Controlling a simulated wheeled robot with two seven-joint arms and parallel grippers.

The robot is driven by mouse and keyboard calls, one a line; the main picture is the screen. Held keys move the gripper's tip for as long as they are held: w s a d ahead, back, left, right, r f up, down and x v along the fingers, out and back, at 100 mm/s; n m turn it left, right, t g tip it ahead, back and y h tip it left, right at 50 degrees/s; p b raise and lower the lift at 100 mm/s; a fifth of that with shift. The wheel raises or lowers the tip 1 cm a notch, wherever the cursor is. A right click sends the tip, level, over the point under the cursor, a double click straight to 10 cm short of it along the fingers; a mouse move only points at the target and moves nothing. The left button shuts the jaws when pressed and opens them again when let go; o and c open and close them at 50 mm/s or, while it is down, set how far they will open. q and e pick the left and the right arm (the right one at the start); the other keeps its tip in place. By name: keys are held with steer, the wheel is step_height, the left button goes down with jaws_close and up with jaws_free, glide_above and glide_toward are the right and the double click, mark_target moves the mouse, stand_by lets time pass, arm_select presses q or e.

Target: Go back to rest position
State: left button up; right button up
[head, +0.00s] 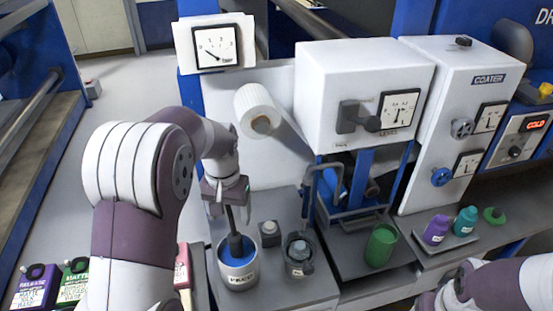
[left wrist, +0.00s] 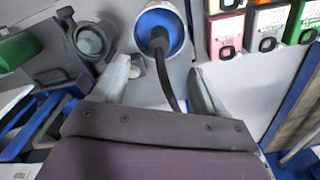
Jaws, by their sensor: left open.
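My left gripper (head: 228,207) is over a metal can (head: 238,277) of blue liquid at the front of the grey bench. Its two fingers are spread apart in the left wrist view (left wrist: 163,88). A dark stirring tool (head: 235,245) stands in the can, its thin handle rising to the gripper. In the left wrist view the handle (left wrist: 168,75) passes between the fingers, without clear contact on either. My right arm (head: 500,282) is low at the right edge of the head view; its jaws cannot be made out.
A grey pot (head: 298,254) and small block (head: 269,233) stand close right of the can. A green cup (head: 381,245) is farther right. Purple (head: 436,230) and teal (head: 465,221) bottles stand on a tray. Jugs (head: 36,287) are at lower left. White machine boxes (head: 362,95) stand behind.

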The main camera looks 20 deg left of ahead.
arm_select(q)
steer(key=s+d+f, duration=0.1)
steer(key=s+d, duration=0.3)
steer(key=s, duration=0.2)
steer(key=s+d+f+m+t, duration=0.1)
steer(key=s+d+f, duration=0.1)
steer(key=s+d, duration=0.2)
steer(key=s, duration=0.2)
steer(key=shift+s, duration=0.4)
steer(key=shift+f, duration=0.1)
